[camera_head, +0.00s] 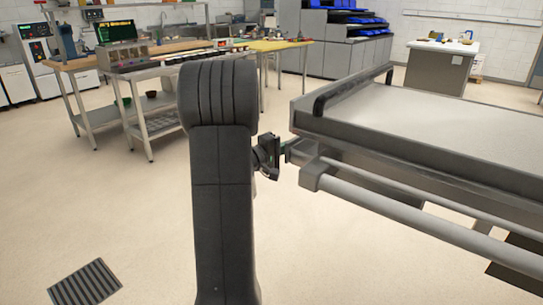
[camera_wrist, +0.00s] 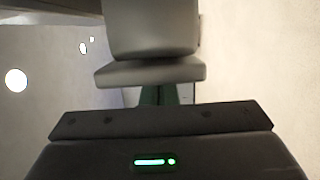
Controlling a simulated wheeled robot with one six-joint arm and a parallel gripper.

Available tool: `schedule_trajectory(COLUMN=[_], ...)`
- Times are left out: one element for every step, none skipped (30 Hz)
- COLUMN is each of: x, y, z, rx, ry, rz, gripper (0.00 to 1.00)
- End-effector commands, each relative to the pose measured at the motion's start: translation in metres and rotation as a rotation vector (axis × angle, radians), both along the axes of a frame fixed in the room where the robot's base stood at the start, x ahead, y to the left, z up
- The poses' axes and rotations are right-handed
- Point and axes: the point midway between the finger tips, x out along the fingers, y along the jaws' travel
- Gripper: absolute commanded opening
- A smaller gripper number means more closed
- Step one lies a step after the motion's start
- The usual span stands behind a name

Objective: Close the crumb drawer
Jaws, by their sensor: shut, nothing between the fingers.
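A wide grey metal unit (camera_head: 430,125) with a flat top and a dark handle-like bar on its left edge fills the right of the head view. A round rail (camera_head: 420,220) runs below it, with a block-shaped end. I cannot tell which part is the crumb drawer, or how far it stands out. My gripper (camera_head: 284,152) is shut and empty, at the near left corner of this unit by the rail's end. In the wrist view, my gripper's green fingers (camera_wrist: 160,96) reach to a grey block (camera_wrist: 150,73); the tips are hidden behind it, and contact is unclear.
A steel worktable (camera_head: 160,72) with a lower shelf stands at the back left. A counter (camera_head: 440,65) stands at the back right. A floor grate (camera_head: 85,283) lies at the lower left. The floor left of the grey unit is clear.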

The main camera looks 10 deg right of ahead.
Motion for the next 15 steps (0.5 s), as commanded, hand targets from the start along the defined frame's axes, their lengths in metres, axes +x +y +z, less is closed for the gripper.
schedule_trajectory(x=[-0.012, -0.018, -0.025, -0.031, -0.036, -0.043, -0.048, -0.053, -0.059, -0.064, -0.068, -0.073, -0.076, -0.079, -0.084], y=[-0.010, -0.014, -0.020, -0.024, -0.028, -0.034, -0.038, -0.042, -0.046, -0.049, -0.053, -0.057, -0.059, -0.062, -0.065], z=[-0.009, -0.009, -0.009, -0.008, -0.008, -0.008, -0.007, -0.007, -0.007, -0.007, -0.006, -0.006, -0.005, -0.005, -0.004], rx=[0.000, -0.002, -0.001, -0.001, -0.002, -0.001, -0.002, -0.001, -0.002, -0.001, -0.001, -0.001, -0.002, -0.001, -0.002], ry=[-0.004, -0.004, -0.005, -0.006, -0.005, -0.005, -0.005, -0.005, -0.004, -0.005, -0.005, -0.004, -0.004, -0.003, -0.003], rz=[-0.006, -0.007, -0.007, -0.007, -0.006, -0.007, -0.007, -0.007, -0.006, -0.006, -0.006, -0.005, -0.006, -0.004, -0.005], gripper=[0.00, 0.00, 0.00, 0.00, 0.00, 0.00, 0.00, 0.00, 0.00, 0.00, 0.00, 0.00, 0.00, 0.00, 0.00])
